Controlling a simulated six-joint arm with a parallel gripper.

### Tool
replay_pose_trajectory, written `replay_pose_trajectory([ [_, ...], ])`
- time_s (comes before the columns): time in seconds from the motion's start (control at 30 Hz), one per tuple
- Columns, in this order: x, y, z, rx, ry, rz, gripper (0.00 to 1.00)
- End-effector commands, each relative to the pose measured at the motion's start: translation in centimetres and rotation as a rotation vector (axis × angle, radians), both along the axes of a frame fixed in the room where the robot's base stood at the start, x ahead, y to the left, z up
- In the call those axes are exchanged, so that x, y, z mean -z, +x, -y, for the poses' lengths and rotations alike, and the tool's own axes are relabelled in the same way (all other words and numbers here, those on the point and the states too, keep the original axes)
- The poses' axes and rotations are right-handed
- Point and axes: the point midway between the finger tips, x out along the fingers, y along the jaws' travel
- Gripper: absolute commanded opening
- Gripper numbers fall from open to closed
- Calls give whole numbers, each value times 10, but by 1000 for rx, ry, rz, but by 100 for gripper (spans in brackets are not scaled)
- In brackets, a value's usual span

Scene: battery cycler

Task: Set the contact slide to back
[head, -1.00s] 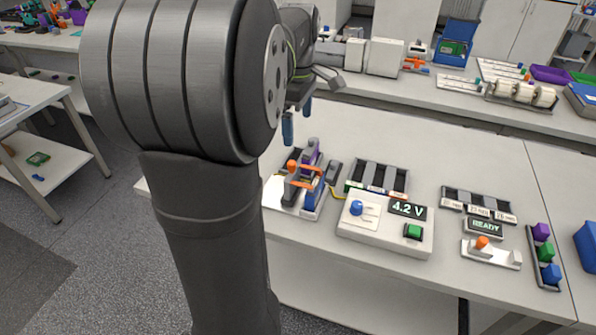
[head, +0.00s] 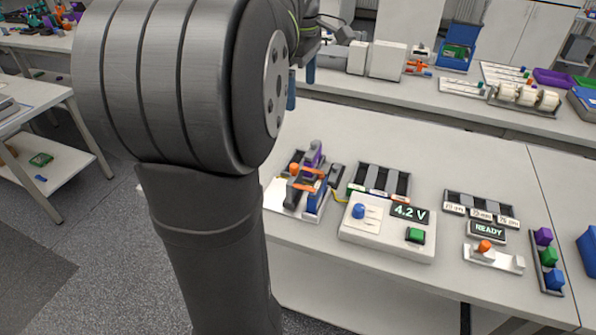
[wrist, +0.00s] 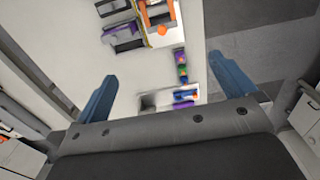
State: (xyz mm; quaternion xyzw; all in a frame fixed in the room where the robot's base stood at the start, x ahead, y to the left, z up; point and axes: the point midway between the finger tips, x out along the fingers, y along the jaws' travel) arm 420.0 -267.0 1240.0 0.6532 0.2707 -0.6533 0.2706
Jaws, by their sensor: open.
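My gripper (wrist: 165,90) shows two blue fingers spread apart with nothing between them in the wrist view. In the head view its fingers (head: 301,80) are partly hidden behind my arm, and it is raised above the bench. A fixture (head: 308,185) with purple, grey and orange parts and an orange knob (head: 294,169) stands at the bench's left. A small white unit (head: 494,259) with an orange knob (head: 485,246) stands at the right. I cannot tell which of these carries the contact slide. My gripper is apart from both.
A white box (head: 387,235) with a blue knob, a green button and a "4.2 V" display stands mid-bench. Behind it is a slotted tray (head: 380,180). A "READY" display (head: 487,230) and a strip of coloured blocks (head: 546,262) are at right. The bench's back is clear.

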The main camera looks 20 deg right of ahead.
Motion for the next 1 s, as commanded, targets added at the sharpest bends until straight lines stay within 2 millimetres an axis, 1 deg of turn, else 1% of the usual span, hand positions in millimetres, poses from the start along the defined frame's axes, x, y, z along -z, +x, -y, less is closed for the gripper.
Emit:
replay_pose_trajectory([
  [0.1, -5, 0, 0, 0, -1, 1, 100],
  [0.3, -5, 0, 0, 0, 0, 0, 100],
  [0.33, -5, 0, 0, 0, 0, 0, 98],
  [0.4, -3, 0, -1, 9, 1, -1, 84],
  [0.47, 5, 2, -2, 42, 1, -3, 72],
  [0.6, 32, 8, -9, 172, 2, -4, 45],
  [0.63, 37, 9, -10, 196, 1, -3, 43],
  [0.73, 48, 11, -13, 251, 1, -2, 43],
  [0.87, 61, 11, -13, 264, 1, -2, 43],
  [0.97, 77, 11, -13, 264, 2, -4, 43],
  [1.0, 85, 10, -13, 263, 1, -4, 43],
])
